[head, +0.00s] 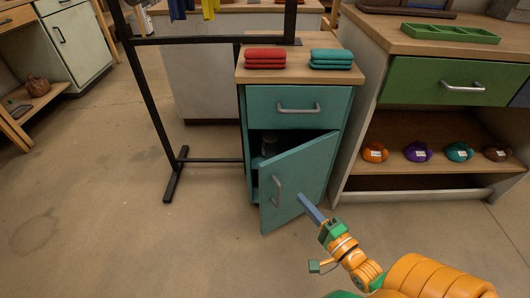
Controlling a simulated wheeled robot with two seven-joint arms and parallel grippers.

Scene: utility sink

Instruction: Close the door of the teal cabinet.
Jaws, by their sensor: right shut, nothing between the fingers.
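The teal cabinet (346,110) stands in the middle of the view, with a drawer (298,107) above its door. The teal door (305,165) is partly open, hinged on the right, its free left edge swung out towards me. Its grey handle (277,190) is near that free edge. A dark gap shows at the left, with a greyish item inside, hard to make out. My right gripper (301,198) is shut and empty, its tip in front of the door's lower part, right of the handle; I cannot tell whether it touches. My left gripper is not in view.
Red folded cloths (265,58) and teal folded cloths (331,59) lie on the cabinet top. A black rack (149,95) stands close on the left. A larger unit (400,120) with a green drawer and shelf stands on the right. The floor in front is clear.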

